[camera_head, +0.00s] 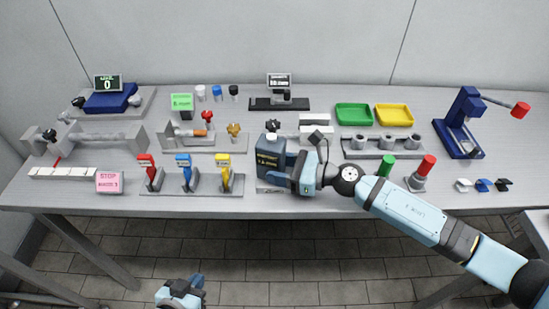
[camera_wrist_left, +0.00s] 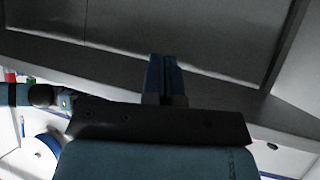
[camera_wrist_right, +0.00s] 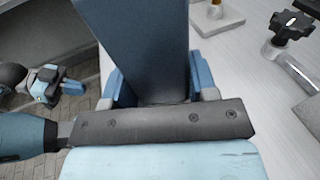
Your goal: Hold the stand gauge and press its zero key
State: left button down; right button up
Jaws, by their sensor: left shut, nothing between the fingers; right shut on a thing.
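The stand gauge appears to be the dark blue box (camera_head: 268,164) with small yellow text on its front, upright near the table's front edge; its zero key cannot be made out. My right gripper (camera_head: 290,170) is shut on it from the right. In the right wrist view the dark blue body (camera_wrist_right: 148,40) rises between the two blue fingers. My left gripper (camera_head: 195,283) is low in front of the table, away from the box. In the left wrist view its blue fingers (camera_wrist_left: 166,75) are together, with nothing between them.
Red, blue and yellow levers (camera_head: 186,172) stand left of the box. Green (camera_head: 353,113) and yellow trays (camera_head: 394,114) lie behind right. A dark blue press (camera_head: 463,120) stands far right. Open floor lies before the table.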

pick_arm(q)
jog(key=shift+f, duration=0.1)
jog(key=w+d+r+m+g+h, duration=0.2)
jog(key=w+d+r+m, duration=0.3)
jog(key=w+r+m, duration=0.6)
jog(key=w+d+r+m+g+h, duration=0.1)
jog(key=w+d+r+m, duration=0.5)
jog(key=w+r, duration=0.85)
jog(key=s+d+r+g, duration=0.1)
jog(key=d+r, duration=0.2)
jog(key=r, duration=0.3)
jog(key=s+d+r+g+h, duration=0.1)
jog(key=s+d+r, duration=0.1)
jog(key=d+r, duration=0.2)
notch_tip(320, 180, up, 3)
jog(key=shift+r, duration=0.1)
